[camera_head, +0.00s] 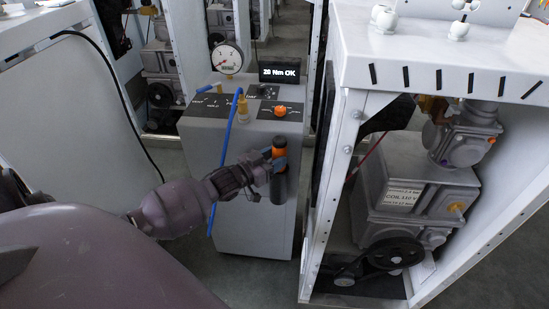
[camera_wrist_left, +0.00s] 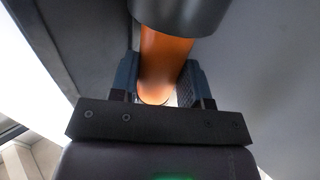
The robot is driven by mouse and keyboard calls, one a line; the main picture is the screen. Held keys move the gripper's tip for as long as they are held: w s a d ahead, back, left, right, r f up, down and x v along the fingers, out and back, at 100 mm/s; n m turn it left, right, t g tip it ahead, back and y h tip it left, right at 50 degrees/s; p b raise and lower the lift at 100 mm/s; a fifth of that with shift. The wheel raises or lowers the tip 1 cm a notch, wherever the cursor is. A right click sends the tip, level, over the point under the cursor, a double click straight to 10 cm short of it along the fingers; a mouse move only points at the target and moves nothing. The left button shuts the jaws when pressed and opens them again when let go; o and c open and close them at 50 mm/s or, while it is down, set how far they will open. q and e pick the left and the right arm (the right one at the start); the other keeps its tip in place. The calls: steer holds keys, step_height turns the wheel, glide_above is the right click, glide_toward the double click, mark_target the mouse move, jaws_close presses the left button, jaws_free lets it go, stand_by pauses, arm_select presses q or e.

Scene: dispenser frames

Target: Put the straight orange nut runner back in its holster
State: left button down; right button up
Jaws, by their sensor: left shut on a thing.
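The straight orange nut runner (camera_head: 279,144) is upright at the front of the grey cabinet, gripped by my left gripper (camera_head: 277,158). In the left wrist view its orange body (camera_wrist_left: 164,60) lies between the two fingers of my left gripper (camera_wrist_left: 162,88), which are shut on it. A dark cylindrical part (camera_head: 279,190) shows directly below the gripper in the head view; I cannot tell whether it is the holster or part of the tool. A wider dark grey cylinder (camera_wrist_left: 180,14) meets the orange body in the left wrist view. My right gripper is not in view.
The grey cabinet (camera_head: 232,230) carries a round gauge (camera_head: 227,58), a display (camera_head: 280,72) reading "20 Nm OK", an orange knob (camera_head: 280,110) and a blue hose (camera_head: 226,150). A white frame (camera_head: 325,200) with machinery stands close on the right.

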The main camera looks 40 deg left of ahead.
arm_select(q)
steer(key=c, duration=0.9)
jaws_free()
steer(key=shift+s+a, duration=0.15)
steer(key=shift+s, duration=0.35)
steer(key=p+v, duration=0.2)
steer(key=v, duration=0.9)
steer(key=s+d+f+g+y, duration=0.1)
steer(key=s+d+f+g, duration=0.1)
steer(key=s, duration=0.4)
steer(key=s+d+f+n+g+y, duration=0.1)
steer(key=s+d+f+g, duration=0.1)
steer(key=s+d+f, duration=0.2)
steer(key=s+d+f+g+y, duration=0.2)
steer(key=s+d+f, duration=0.1)
steer(key=s+d, duration=0.5)
steer(key=shift+d+f+g, duration=0.25)
steer(key=shift+g, duration=0.15)
